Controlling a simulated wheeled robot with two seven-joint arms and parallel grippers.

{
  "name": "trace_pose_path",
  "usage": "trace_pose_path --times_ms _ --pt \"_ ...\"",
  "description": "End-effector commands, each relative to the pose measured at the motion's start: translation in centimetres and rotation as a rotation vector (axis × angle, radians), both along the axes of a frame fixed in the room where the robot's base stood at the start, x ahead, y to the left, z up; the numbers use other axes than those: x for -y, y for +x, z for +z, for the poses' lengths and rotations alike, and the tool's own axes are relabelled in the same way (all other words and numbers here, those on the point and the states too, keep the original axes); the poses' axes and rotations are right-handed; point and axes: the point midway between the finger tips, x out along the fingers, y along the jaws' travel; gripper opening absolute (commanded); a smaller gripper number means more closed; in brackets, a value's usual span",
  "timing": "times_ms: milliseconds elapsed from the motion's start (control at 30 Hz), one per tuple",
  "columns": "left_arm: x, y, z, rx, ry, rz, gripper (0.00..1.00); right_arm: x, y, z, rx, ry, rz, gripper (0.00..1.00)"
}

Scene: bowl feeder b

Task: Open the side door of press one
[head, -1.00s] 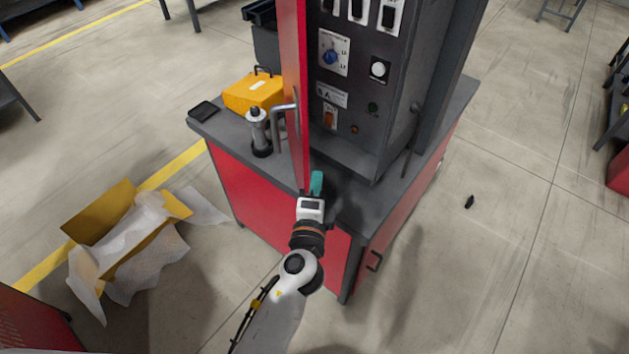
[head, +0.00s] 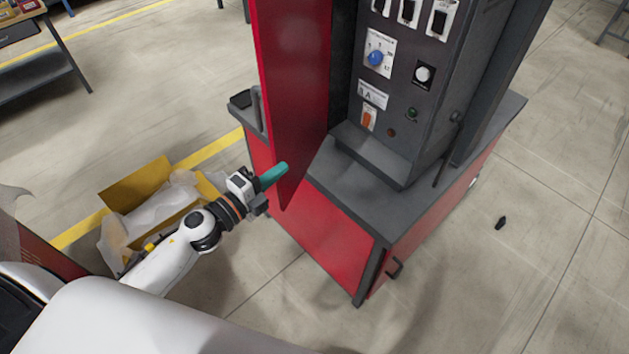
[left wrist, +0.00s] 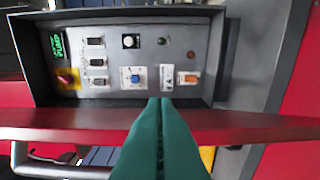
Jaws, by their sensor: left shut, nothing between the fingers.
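The red side door (head: 290,90) of the press stands swung out from the dark control box (head: 405,90). Its broad inner face shows in the head view. My left gripper (head: 275,175) has its teal fingers shut with nothing between them, at the door's lower free edge. In the left wrist view the shut fingers (left wrist: 160,104) overlap the red door edge (left wrist: 235,125); whether they touch it I cannot tell. Behind it shows the panel with switches and knobs (left wrist: 125,75). A grey bar handle (left wrist: 45,170) shows at the lower left there. My right gripper is not in view.
The press stands on a red cabinet (head: 320,230) with a grey top (head: 375,190). An open yellow box (head: 145,185) with pale wrapping lies on the floor at left. A small dark object (head: 500,223) lies on the floor at right, with clear floor around it.

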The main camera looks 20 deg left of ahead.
Motion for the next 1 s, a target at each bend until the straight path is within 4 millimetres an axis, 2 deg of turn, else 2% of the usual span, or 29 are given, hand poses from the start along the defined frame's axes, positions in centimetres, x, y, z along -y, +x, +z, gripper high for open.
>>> trace_pose_path --times_ms 33,200,400,500,700,1000 --pt "-2.0 0.2 -0.9 0.001 0.015 -0.044 0.0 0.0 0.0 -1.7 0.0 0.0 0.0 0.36" --pt "-7.1 1.2 -1.2 0.001 0.013 -0.201 0.0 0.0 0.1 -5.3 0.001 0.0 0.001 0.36" --pt "-12.4 3.0 -0.9 0.004 0.009 -0.364 0.0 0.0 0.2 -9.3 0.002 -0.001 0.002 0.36" --pt "-14.3 3.9 -0.8 0.003 0.007 -0.357 0.0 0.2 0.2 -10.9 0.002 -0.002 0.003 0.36" --pt "-17.2 5.6 -0.5 0.003 0.004 -0.357 0.0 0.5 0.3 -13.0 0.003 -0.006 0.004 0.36" --pt "-18.9 6.9 -0.1 0.002 0.002 -0.359 0.0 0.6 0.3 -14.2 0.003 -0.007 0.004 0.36"
